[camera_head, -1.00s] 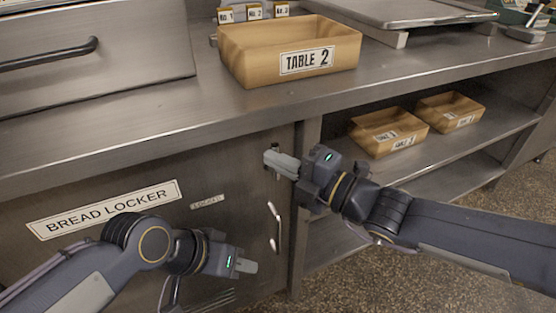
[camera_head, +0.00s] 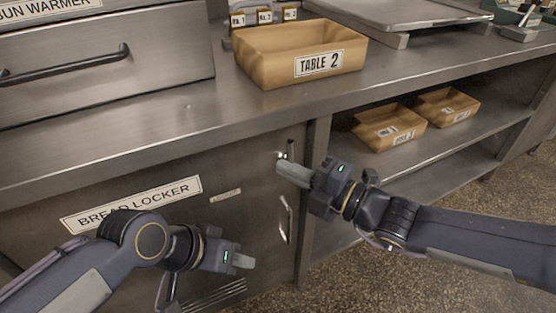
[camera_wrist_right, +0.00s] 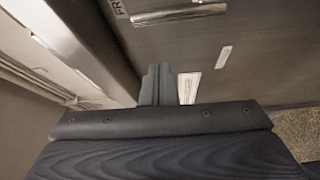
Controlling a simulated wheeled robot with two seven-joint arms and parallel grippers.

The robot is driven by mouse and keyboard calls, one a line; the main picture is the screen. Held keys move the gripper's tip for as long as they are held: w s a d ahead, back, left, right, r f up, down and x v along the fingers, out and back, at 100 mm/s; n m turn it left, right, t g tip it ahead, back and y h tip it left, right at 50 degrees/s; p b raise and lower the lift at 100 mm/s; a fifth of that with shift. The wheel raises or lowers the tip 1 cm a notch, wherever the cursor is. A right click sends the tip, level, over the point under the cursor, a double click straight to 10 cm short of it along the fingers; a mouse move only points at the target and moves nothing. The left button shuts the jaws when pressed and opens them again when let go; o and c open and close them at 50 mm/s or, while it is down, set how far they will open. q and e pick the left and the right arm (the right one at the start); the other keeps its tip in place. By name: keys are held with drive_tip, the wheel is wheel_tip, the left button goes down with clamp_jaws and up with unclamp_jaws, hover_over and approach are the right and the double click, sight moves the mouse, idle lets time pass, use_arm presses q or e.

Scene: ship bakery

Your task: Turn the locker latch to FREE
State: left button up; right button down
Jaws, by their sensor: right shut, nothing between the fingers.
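The bread locker door (camera_head: 258,190) is the grey metal front below the counter. A small bright latch fitting (camera_head: 283,156) shows near its upper right corner, partly hidden by my right gripper (camera_head: 287,172); its setting is unreadable. My right gripper is shut and empty, its fingertips just below the fitting; I cannot tell if they touch. In the right wrist view the fingers (camera_wrist_right: 155,84) lie together near a white strip (camera_wrist_right: 188,88).
A pale door handle (camera_head: 286,218) stands below the right gripper. The "BREAD LOCKER" sign (camera_head: 130,203) and a small label (camera_head: 226,195) are on the door. The counter edge (camera_head: 150,150) overhangs above. Wooden trays (camera_head: 390,128) sit on the open shelf at right.

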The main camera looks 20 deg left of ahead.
drive_tip(key=s+d+p, duration=0.1)
drive_tip(key=d+p, duration=0.1)
drive_tip(key=d, duration=0.5)
drive_tip(key=shift+s+p, duration=0.25)
drive_tip(key=shift+p, duration=0.05)
drive_tip(key=shift+r, duration=0.1)
